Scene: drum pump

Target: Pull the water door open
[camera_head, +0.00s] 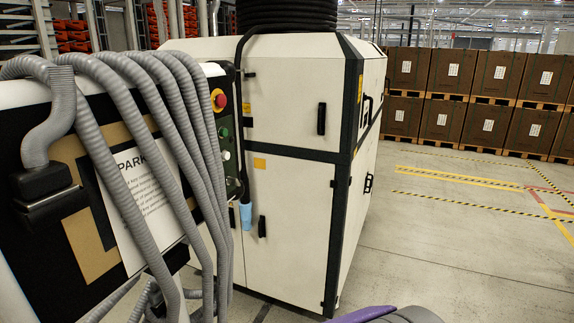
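A cream machine cabinet (290,190) with dark edge frames stands in the middle. Its front has an upper panel (285,90) with a black handle (321,118) and a lower door (290,245) with a black handle (262,226) at its left. The right side, seen at a steep angle, has more black handles, one upper (366,110) and one lower (369,183). All panels look shut. No label shows which is the water door. My gripper cannot be made out; only a purple and grey part, probably mine, shows at the bottom edge.
Grey corrugated hoses (130,100) hang over a sign board (140,190) at left, partly covering the cabinet. A control panel with a red button (219,99) stands beside it. Stacked brown boxes (455,80) line the back right. The floor (450,240) at right is clear.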

